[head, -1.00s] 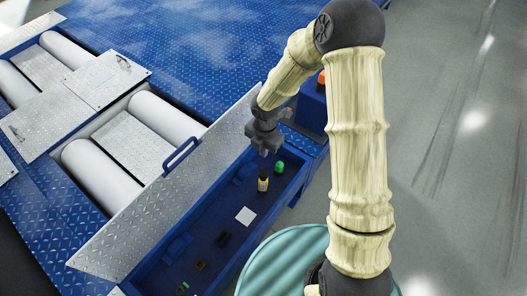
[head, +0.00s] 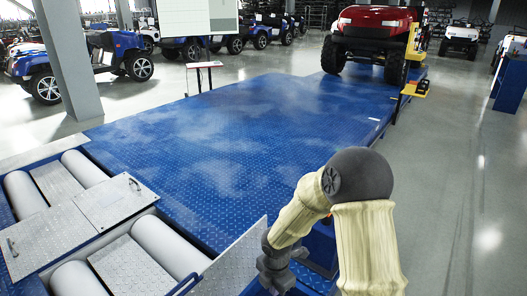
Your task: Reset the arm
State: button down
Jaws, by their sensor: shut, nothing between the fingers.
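My arm reaches in from the bottom right of the head view, with a pale ribbed forearm and a dark elbow. My gripper (head: 277,279) is the dark grey part at the bottom edge, beside the raised metal lid (head: 238,262). It is shut and empty. Its fingertips are at or below the frame edge, so little of them shows.
The blue tester platform (head: 240,125) spreads ahead, with pale rollers (head: 170,248) and metal plates at left. A red vehicle (head: 378,35) stands at its far end. Blue vehicles (head: 80,62) and a grey pillar (head: 68,60) are at left. Open floor (head: 450,180) lies at right.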

jog(key=s+d+r+m+t, duration=0.1)
jog(key=s+d+r+m, duration=0.55)
jog(key=m, duration=0.65)
jog(key=s+d+r+m+t, duration=0.1)
jog(key=s+d+r+m, duration=0.6)
jog(key=m, duration=0.6)
notch_tip(320, 180, up, 29)
jog(key=w+a+p, duration=0.1)
jog(key=p, duration=2.7)
jog(key=shift+w+a+r+p, duration=0.2)
jog(key=shift+w+p, duration=0.1)
jog(key=shift+p, duration=0.1)
